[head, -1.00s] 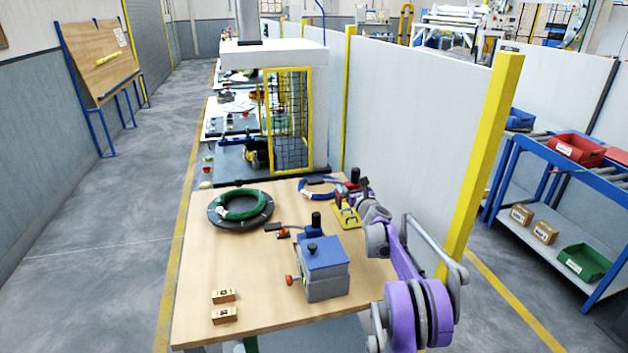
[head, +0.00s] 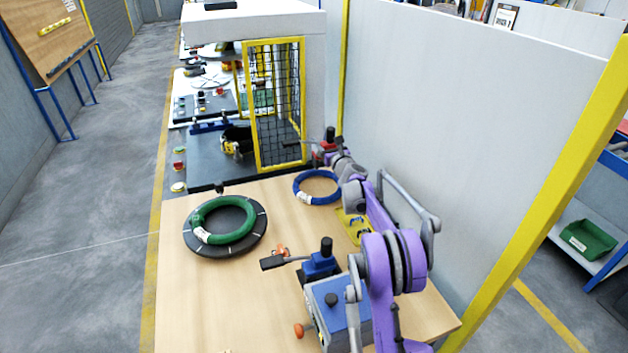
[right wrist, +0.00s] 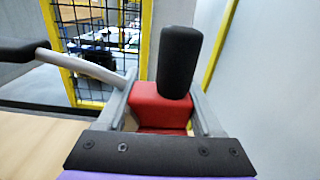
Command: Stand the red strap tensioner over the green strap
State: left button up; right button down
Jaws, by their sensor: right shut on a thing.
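The red strap tensioner (head: 322,157) has a black upright knob and a grey lever with a black grip. My right gripper (head: 332,162) is shut on it and holds it near the mesh cage, beyond the blue ring. In the right wrist view the red body (right wrist: 158,103) sits upright between the two grey fingers. A green ring (head: 244,232) lies on a black round plate (head: 221,246) at the left of the table. I cannot make out a separate green strap. My left gripper is not in view.
A blue ring (head: 317,201) and a yellow plate (head: 352,226) lie near my right arm. A blue tensioner (head: 320,265) stands by a grey-blue box (head: 337,312). The yellow-framed mesh cage (head: 275,105) is behind, and a white wall panel (head: 450,130) stands right. The table's front left is clear.

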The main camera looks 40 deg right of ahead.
jog(key=shift+s+f, duration=0.1)
jog(key=shift+f, duration=4.7)
jog(key=shift+c, duration=0.2)
grip_release()
jog(key=shift+f, duration=0.1)
